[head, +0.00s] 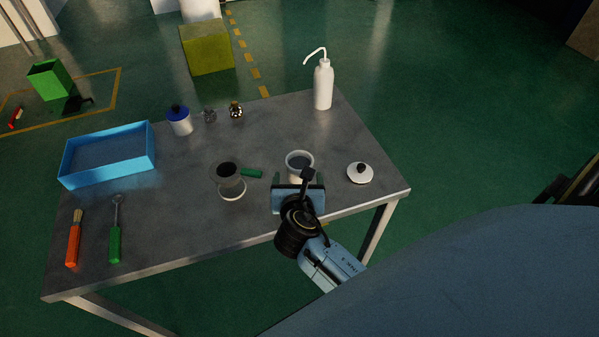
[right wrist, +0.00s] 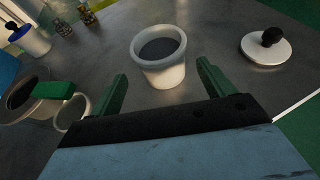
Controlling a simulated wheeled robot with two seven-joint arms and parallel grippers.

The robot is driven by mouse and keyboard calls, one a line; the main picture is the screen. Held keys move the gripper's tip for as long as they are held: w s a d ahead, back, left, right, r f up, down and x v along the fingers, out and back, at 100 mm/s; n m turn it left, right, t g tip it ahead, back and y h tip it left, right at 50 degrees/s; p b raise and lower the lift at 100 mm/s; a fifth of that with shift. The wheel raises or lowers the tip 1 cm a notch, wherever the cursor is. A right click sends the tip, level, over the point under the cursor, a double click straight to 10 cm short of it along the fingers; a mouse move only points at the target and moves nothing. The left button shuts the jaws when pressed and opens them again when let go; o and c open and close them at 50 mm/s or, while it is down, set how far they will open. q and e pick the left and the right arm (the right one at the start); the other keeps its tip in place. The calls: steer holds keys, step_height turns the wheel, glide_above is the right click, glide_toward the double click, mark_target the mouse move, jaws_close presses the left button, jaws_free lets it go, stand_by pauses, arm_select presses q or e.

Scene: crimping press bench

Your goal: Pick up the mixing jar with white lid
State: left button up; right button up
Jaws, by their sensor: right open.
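The mixing jar (head: 299,160) is a white, open-topped pot with dark grey contents, standing upright near the table's front right. It also shows in the right wrist view (right wrist: 162,72). Its white lid (head: 360,176) with a black knob lies apart on the table to the right, also seen in the right wrist view (right wrist: 266,47). My right gripper (head: 299,188) is open and empty at the near side of the jar. In the right wrist view its green fingers point toward the jar, one on each side; contact cannot be told. My left gripper is not in view.
A dark cup with a green handle (head: 229,174) stands left of the jar by a pale ring.

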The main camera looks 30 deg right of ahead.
mark_target(300, 161)
steer(key=x, duration=0.3)
steer(key=b+x, duration=0.1)
steer(key=x, duration=0.1)
steer(key=shift+d+r, duration=0.2)
steer(key=shift+r, duration=0.1)
steer(key=shift+w+d+f, duration=0.1)
steer(key=shift+w+d, duration=0.05)
steer(key=shift+w, duration=0.1)
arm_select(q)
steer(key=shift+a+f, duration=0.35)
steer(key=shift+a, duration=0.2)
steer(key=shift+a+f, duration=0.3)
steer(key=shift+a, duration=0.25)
arm_select(e)
steer(key=shift+c, duration=0.3)
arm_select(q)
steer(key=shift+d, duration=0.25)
arm_select(e)
steer(key=c, duration=1.1)
